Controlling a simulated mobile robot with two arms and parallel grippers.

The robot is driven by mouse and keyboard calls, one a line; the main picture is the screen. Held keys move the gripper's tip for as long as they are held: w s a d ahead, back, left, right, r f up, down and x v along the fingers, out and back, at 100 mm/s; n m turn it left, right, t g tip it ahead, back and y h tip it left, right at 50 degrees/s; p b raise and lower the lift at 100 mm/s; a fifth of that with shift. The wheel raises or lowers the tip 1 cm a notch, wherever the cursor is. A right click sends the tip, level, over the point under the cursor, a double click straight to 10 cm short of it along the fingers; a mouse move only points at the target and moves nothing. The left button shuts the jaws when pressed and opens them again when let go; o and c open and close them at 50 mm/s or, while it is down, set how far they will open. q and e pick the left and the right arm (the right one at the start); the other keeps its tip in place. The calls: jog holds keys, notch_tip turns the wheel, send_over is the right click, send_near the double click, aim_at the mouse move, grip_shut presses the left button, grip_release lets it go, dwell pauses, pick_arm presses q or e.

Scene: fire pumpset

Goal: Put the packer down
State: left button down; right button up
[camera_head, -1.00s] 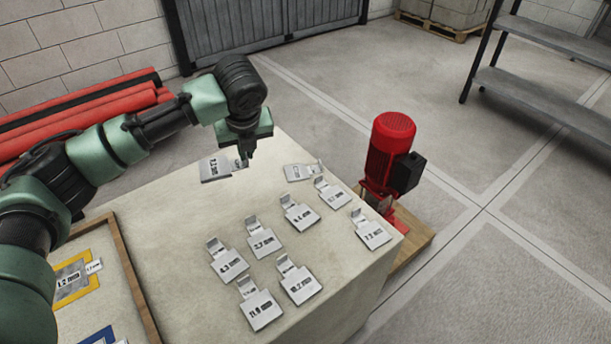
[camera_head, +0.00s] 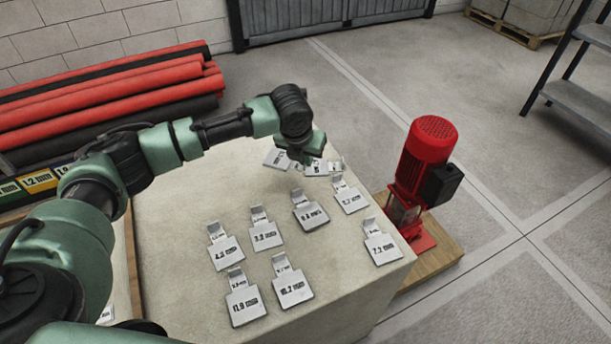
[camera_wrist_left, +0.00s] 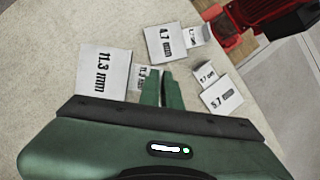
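The 11.3 mm packer, a grey plate with a small labelled tab (camera_wrist_left: 103,72), is at my left gripper's fingers (camera_wrist_left: 161,88) in the left wrist view. The fingers are close together at its tab and look shut on it. In the head view my left gripper (camera_head: 306,166) is over the far end of the pale table, with this packer (camera_head: 276,159) on its left. The packer looks larger than its neighbours in the wrist view; I cannot tell whether it touches the table. The 4.7 mm packer (camera_wrist_left: 166,43) lies just beyond. My right gripper is not in view.
The pale table (camera_head: 185,215) carries several other packers in rows, including the 5.7 mm one (camera_wrist_left: 222,95). A red pump (camera_head: 424,165) stands on a wooden base beside its right edge. Red pipes (camera_head: 110,95) lie at the left. Bare tabletop shows left of the packers.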

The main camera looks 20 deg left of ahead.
aim_at(304, 171)
pick_arm(q)
notch_tip(304, 171, down, 3)
jog(key=shift+r, duration=0.15)
jog(key=shift+f, duration=2)
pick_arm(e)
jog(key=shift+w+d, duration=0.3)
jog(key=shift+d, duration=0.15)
pick_arm(q)
jog(key=shift+f, duration=0.1)
jog(key=c, duration=1.6)
grip_release()
jog(key=shift+r, duration=0.2)
jog(key=v, duration=1.1)
jog(key=shift+s+r+p, duration=0.15)
jog(key=shift+r+p, duration=0.15)
jog(key=shift+r, duration=0.1)
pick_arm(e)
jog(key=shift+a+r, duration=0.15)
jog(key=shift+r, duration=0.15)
